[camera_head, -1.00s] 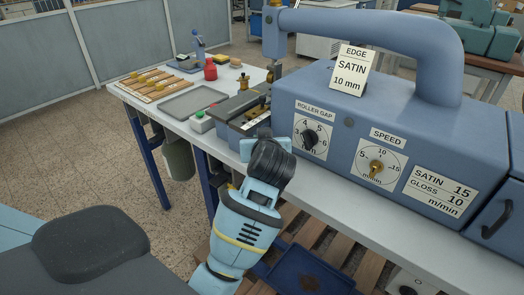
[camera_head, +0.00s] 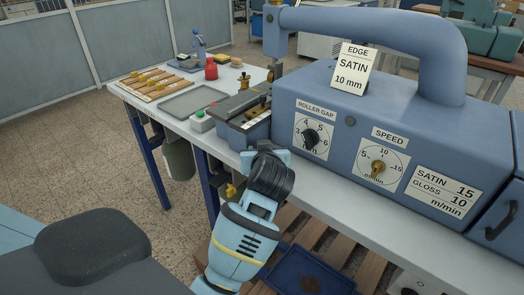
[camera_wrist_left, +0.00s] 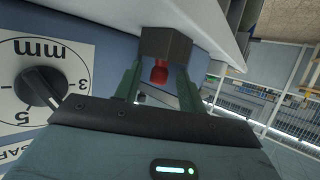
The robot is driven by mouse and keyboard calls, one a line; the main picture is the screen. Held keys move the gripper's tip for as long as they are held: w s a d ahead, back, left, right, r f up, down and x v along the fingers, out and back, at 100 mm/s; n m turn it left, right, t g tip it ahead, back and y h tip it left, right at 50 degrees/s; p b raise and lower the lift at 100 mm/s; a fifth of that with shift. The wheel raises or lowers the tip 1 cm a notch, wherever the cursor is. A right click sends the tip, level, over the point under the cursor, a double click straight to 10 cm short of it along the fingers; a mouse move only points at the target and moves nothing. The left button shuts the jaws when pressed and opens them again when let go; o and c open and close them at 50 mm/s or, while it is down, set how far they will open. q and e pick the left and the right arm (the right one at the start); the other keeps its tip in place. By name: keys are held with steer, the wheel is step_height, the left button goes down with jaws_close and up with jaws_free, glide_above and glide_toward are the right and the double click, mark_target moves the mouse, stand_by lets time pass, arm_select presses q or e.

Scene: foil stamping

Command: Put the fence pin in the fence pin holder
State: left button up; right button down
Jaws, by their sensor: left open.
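My left gripper (camera_wrist_left: 160,78) is open, its two green fingers apart. In the left wrist view, which is upside down, a red pin-like piece (camera_wrist_left: 160,73) shows between the fingertips. It stands against a dark brown block (camera_wrist_left: 166,44) by the white tabletop. I cannot tell whether the red piece is the fence pin, whether the block is its holder, or whether the fingers touch it. In the head view my black wrist hides this spot, in front of the blue machine (camera_head: 390,110). My right gripper is not in view.
The roller gap dial (camera_wrist_left: 40,87) is close beside my left gripper; the speed dial (camera_head: 378,168) is farther right.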

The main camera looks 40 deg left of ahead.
arm_select(q)
steer(key=shift+r, duration=0.1)
steer(key=shift+s+d+r, duration=0.15)
steer(key=shift+d, duration=0.05)
steer(key=p+v, duration=0.1)
steer(key=v, duration=1)
steer(key=shift+s+d, duration=0.2)
steer(key=shift+s, duration=0.05)
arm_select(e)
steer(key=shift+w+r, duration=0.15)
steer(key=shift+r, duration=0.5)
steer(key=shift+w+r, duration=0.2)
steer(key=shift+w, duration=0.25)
